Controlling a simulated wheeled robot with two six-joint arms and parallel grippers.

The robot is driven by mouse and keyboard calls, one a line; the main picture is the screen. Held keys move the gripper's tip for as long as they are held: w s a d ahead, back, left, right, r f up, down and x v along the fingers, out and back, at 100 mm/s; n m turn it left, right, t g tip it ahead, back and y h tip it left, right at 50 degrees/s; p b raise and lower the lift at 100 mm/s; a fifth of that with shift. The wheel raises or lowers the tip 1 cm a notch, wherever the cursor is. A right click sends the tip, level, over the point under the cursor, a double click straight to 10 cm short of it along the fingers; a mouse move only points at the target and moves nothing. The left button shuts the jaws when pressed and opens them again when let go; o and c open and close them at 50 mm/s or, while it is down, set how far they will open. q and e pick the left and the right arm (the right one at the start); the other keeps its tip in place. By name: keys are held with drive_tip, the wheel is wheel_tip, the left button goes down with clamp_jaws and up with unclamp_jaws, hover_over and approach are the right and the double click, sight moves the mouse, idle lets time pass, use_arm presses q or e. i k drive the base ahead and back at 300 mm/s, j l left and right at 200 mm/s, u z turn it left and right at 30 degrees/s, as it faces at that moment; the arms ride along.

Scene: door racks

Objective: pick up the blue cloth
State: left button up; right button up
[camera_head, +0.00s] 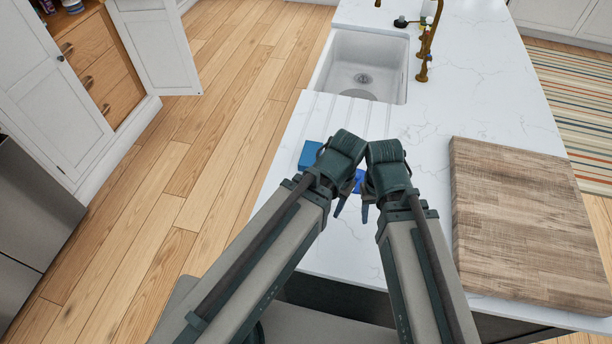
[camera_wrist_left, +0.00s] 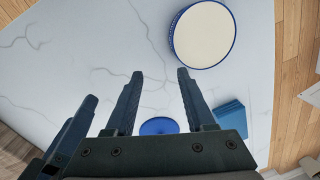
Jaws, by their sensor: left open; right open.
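The blue cloth (camera_head: 309,155) looks like a flat, folded blue piece on the white counter, left of my left wrist in the head view. In the left wrist view the cloth (camera_wrist_left: 229,117) lies just right of the right-hand finger. My left gripper (camera_wrist_left: 160,78) is open and empty, and it is apart from the cloth. In the head view its fingers are mostly hidden by the wrists. My right gripper (camera_head: 366,205) is close beside the left one, with its fingers partly hidden. In the left wrist view its dark fingers (camera_wrist_left: 70,130) show at lower left.
A round blue item (camera_wrist_left: 158,126) lies near the cloth, partly hidden in the head view (camera_head: 359,181). A round cream-topped container with a blue rim (camera_wrist_left: 203,35) stands close by. A wooden board (camera_head: 520,220) is at right, the sink (camera_head: 365,65) behind. The counter's left edge is near the cloth.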

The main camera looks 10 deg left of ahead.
sight(307, 159)
drive_tip(key=k+j, duration=0.15)
drive_tip(key=j, duration=0.2)
drive_tip(key=k+j, duration=0.1)
drive_tip(key=j, duration=0.25)
drive_tip(key=k, duration=0.7)
drive_tip(key=z, duration=1.65)
drive_tip(key=j+z, duration=0.15)
drive_tip(key=z, duration=0.15)
drive_tip(key=j+z, duration=0.3)
drive_tip(key=k+j, duration=0.15)
drive_tip(key=j, duration=0.25)
drive_tip(key=k+j, duration=0.2)
drive_tip(key=j, duration=0.2)
drive_tip(key=k+j, duration=0.15)
drive_tip(key=j, duration=0.25)
drive_tip(key=k+j, duration=0.15)
drive_tip(key=j, duration=0.2)
drive_tip(key=k+j, duration=0.15)
drive_tip(key=j, duration=0.25)
